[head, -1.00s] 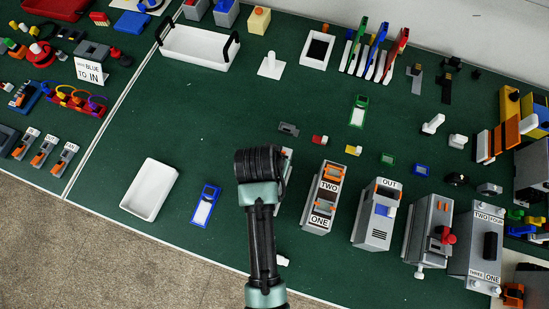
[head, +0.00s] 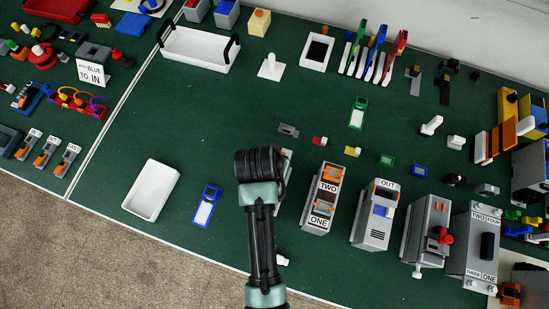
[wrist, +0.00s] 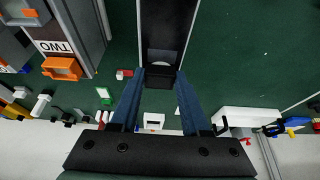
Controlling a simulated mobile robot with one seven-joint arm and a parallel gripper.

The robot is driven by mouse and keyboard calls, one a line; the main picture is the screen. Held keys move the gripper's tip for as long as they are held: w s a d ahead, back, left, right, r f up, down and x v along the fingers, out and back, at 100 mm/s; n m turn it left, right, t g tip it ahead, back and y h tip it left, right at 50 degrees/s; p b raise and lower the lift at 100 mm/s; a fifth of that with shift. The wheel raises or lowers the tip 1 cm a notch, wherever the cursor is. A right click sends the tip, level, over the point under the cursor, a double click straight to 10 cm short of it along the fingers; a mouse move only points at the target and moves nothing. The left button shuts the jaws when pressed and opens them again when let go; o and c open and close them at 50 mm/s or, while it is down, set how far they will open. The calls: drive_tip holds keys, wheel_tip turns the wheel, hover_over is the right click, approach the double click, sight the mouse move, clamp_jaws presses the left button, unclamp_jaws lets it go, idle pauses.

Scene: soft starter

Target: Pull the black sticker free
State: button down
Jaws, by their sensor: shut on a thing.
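My gripper (wrist: 160,75) is seen in the wrist view with its two blue fingers closing in on a small dark piece, which looks like the black sticker (wrist: 160,82).
Grey units labelled TWO/ONE (head: 322,197) and OUT (head: 376,215) stand close to the right. A white tray (head: 151,190) and a blue-framed piece (head: 207,205) lie to the left. A white plate with a black square (head: 317,52) lies farther back. The green table's middle is mostly clear.

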drive_tip(key=shift+r+p, duration=1.95)
drive_tip(key=shift+p, duration=0.1)
drive_tip(key=shift+f, duration=0.1)
